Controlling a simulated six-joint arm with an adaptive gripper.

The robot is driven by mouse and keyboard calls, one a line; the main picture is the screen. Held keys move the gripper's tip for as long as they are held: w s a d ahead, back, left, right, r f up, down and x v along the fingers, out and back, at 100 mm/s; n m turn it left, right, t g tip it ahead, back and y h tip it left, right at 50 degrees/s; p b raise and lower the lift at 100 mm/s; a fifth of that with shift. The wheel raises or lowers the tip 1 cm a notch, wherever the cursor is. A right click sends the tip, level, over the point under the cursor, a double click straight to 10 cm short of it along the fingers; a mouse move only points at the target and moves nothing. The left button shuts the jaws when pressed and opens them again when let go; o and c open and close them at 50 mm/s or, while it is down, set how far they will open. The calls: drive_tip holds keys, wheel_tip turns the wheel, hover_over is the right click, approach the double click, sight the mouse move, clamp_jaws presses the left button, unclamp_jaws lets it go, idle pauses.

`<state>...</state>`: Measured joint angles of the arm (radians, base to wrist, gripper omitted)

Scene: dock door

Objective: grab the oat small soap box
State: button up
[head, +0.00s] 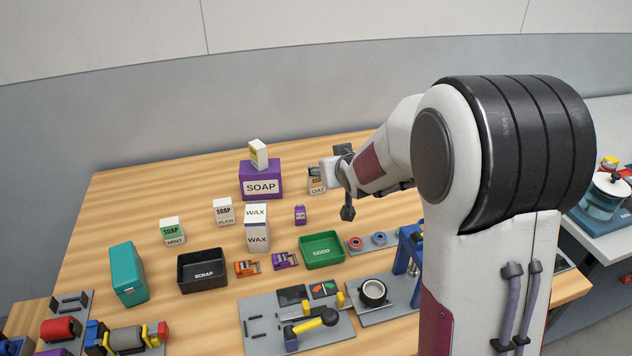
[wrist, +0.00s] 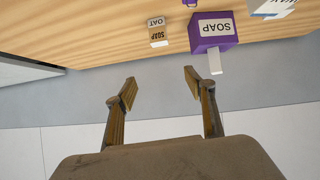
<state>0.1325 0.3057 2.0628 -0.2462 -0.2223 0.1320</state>
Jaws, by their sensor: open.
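The oat small soap box (head: 317,186) is a small box with a tan band and an OAT label. It stands on the wooden table right of the purple SOAP box, its upper part partly hidden by my gripper in the head view. The wrist view shows the oat small soap box (wrist: 158,38) upside down, beyond the fingertips and roughly in line with the gap between them. My gripper (head: 341,182) is near the box, to its right in the head view. In the wrist view my gripper (wrist: 160,82) is open and its gap is empty.
The purple SOAP box (head: 261,180) carries a small white and yellow box (head: 258,154). Plain (head: 223,212) and mint (head: 172,232) soap boxes, stacked WAX boxes (head: 256,238) and a purple item (head: 299,215) stand left. The scrap bin (head: 203,284) and green bin (head: 322,263) are nearer.

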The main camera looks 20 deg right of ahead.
drive_tip(key=t+y, duration=0.2)
approach(316, 181)
drive_tip(key=w, duration=0.3)
drive_tip(key=shift+w+a+r+n, duration=0.1)
drive_tip(key=shift+w+r+n, duration=0.2)
drive_tip(key=shift+w+r, duration=0.1)
drive_tip(key=shift+w, duration=0.15)
drive_tip(key=shift+x, duration=1.15)
drive_tip(key=shift+f, duration=0.1)
drive_tip(key=shift+x, duration=1.45)
drive_tip(key=shift+w+d+f, duration=0.1)
drive_tip(key=shift+w+f, duration=0.2)
drive_tip(key=shift+w, duration=0.2)
drive_tip(key=shift+w+d+f, duration=0.1)
drive_tip(key=shift+w+f, duration=0.2)
drive_tip(key=shift+w, duration=0.15)
